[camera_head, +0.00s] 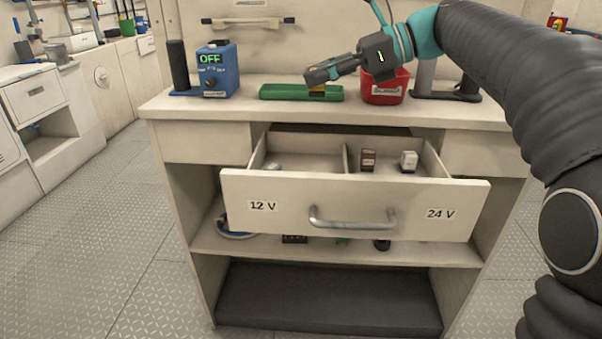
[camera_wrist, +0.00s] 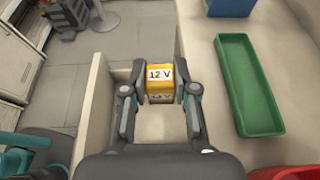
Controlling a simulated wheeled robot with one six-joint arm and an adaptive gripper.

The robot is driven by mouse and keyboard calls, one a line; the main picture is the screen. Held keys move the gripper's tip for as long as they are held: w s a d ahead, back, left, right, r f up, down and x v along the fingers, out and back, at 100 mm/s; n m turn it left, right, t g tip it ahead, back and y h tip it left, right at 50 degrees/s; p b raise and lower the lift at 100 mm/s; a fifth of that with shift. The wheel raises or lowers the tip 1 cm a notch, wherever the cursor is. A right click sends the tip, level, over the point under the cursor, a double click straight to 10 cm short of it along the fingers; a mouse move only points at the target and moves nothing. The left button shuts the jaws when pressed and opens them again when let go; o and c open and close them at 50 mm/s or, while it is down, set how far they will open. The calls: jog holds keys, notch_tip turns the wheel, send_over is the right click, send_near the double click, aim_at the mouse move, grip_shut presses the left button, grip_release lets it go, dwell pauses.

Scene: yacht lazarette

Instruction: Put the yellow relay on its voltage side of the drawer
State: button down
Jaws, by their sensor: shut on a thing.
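My gripper (camera_head: 318,80) is shut on the yellow relay (camera_wrist: 160,84), which carries a "12 V" label facing the wrist camera. The relay also shows as a small yellow patch (camera_head: 317,91) under the gripper in the head view, in line with the green tray. In the wrist view it is held in the air, with the tray off to the right. The drawer (camera_head: 283,216) stands open below, split by a divider (camera_head: 346,159). Its front reads "12 V" (camera_head: 262,206) on the left and "24 V" (camera_head: 440,213) on the right.
A pale item (camera_head: 273,166) lies in the left compartment. A brown relay (camera_head: 368,159) and a white relay (camera_head: 408,160) stand in the right one. The bench holds a blue "OFF" box (camera_head: 217,72), the green tray (camera_head: 285,92) and a red bin (camera_head: 384,88).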

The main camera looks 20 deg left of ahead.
notch_tip(320, 180, down, 18)
jog(key=b, duration=0.3)
jog(key=shift+s+a, duration=0.15)
jog(key=shift+f, duration=0.2)
jog(key=c, duration=0.9)
grip_release()
jog(key=shift+r, duration=0.2)
jog(key=v, duration=1.2)
jog(key=shift+p, duration=0.35)
